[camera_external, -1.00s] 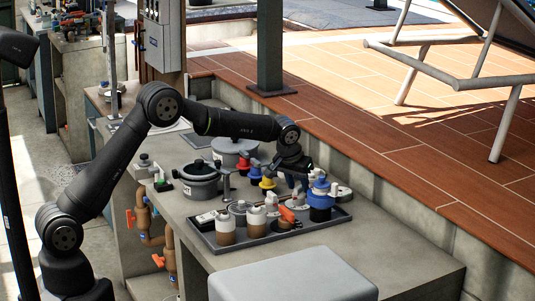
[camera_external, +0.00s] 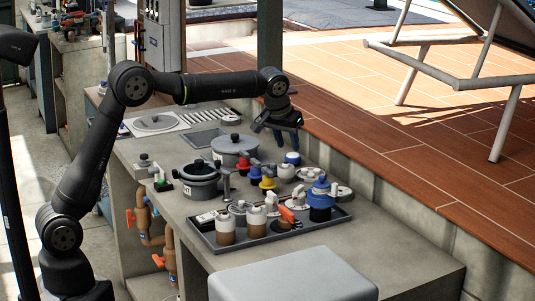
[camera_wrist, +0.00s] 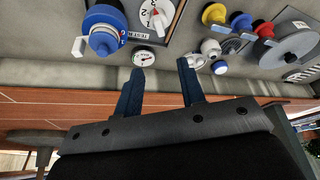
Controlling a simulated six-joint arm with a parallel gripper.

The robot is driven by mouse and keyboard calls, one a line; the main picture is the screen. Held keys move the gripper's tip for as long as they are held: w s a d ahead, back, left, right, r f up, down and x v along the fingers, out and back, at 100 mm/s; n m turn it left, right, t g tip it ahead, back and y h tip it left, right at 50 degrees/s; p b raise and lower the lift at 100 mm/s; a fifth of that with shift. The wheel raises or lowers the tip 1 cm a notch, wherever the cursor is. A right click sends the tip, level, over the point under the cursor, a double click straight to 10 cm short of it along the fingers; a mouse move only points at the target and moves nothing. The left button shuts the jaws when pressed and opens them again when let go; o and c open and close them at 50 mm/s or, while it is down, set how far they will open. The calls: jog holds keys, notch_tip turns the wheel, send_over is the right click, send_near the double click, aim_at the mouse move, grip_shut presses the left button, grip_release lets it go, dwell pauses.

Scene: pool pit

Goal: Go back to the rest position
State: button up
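My gripper (camera_external: 287,137) is raised above the back edge of the concrete bench (camera_external: 400,262), apart from everything on it. In the wrist view, its two dark blue fingers (camera_wrist: 160,82) stand well apart with nothing between them. A blue and white valve (camera_external: 320,200) stands at the right end of the grey tray (camera_external: 222,249). It also shows at the upper left of the wrist view (camera_wrist: 103,32). A small round gauge (camera_wrist: 143,56) lies beyond the left finger.
A light grey block (camera_external: 292,276) is at the front. A tiled deck (camera_external: 420,140) borders the bench. The air around my gripper is clear.

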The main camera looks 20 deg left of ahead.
aim_at(299, 186)
jog(key=shift+f, duration=0.1)
jog(key=x, duration=1.7)
jog(key=shift+w, duration=0.2)
